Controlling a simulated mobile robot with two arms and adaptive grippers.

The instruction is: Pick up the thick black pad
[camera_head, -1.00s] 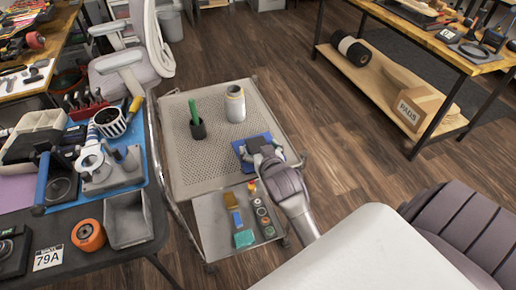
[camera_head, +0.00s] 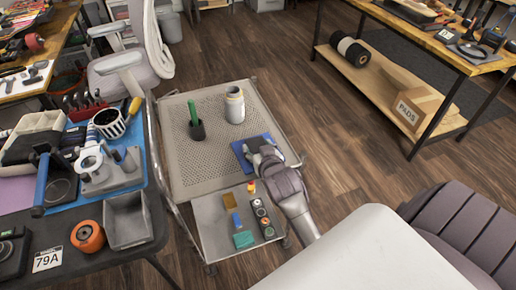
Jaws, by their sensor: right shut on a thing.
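My right gripper (camera_head: 254,146) is over the blue mat (camera_head: 240,149) at the right side of the perforated trolley top. Its fingers are closed on a small dark piece, the thick black pad, which the gripper mostly hides. I cannot tell whether the pad still touches the mat. My left gripper is not in view.
On the trolley top (camera_head: 205,168) stand a black cup (camera_head: 197,130) with a green handle and a pale jar (camera_head: 235,106). A front tray (camera_head: 210,221) holds several small coloured pieces. A cluttered bench with a grey bin (camera_head: 127,222) is at left.

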